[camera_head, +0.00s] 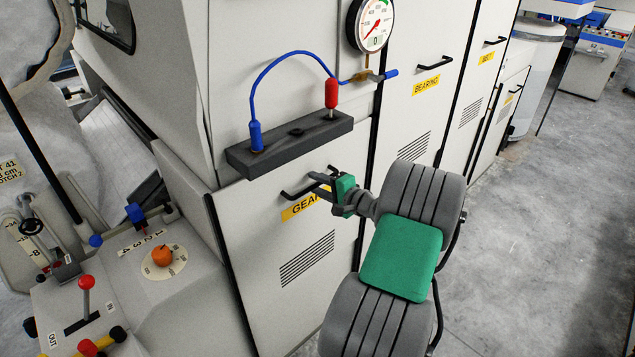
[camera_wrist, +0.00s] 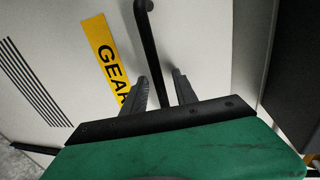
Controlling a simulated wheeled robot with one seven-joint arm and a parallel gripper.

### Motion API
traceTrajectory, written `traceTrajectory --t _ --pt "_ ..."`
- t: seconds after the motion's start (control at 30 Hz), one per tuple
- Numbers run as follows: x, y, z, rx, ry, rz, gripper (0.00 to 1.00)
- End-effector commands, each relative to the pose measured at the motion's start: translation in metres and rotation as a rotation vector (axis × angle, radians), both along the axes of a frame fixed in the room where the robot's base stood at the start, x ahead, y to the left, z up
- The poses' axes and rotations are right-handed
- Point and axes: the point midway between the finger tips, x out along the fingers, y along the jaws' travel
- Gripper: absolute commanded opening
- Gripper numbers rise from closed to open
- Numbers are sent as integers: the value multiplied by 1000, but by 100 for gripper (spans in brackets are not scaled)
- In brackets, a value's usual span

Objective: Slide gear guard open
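The gear guard (camera_head: 255,240) is a pale cabinet panel with a yellow GEAR label (camera_head: 305,204), vent slots and a black bar handle (camera_head: 290,193). It looks closed. In the wrist view the handle (camera_wrist: 148,35) runs down from the top edge, and its lower end lies between my fingers in the picture. The label (camera_wrist: 105,55) is left of it. My gripper (camera_head: 317,182) is at the right part of the handle, with its fingers (camera_wrist: 161,76) apart. I cannot tell whether the fingertips reach past the bar or touch it. My gripper covers part of the label in the head view.
A dark ledge (camera_head: 290,142) with a red plug, a blue plug and a blue cable juts out above the handle. A pressure gauge (camera_head: 375,25) is higher up. The BEARING door (camera_head: 425,85) is to the right. A control console (camera_head: 150,290) stands left. Grey floor (camera_head: 540,220) is clear at right.

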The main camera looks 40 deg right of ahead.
Motion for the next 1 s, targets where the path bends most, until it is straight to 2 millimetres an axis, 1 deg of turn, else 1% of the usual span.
traceTrajectory --t 0.2,0.63,1.0 --pt "1 0 0 -1 0 0 34" --pt "1 0 0 -2 1 1 0" --pt "1 0 -1 -2 1 1 0"
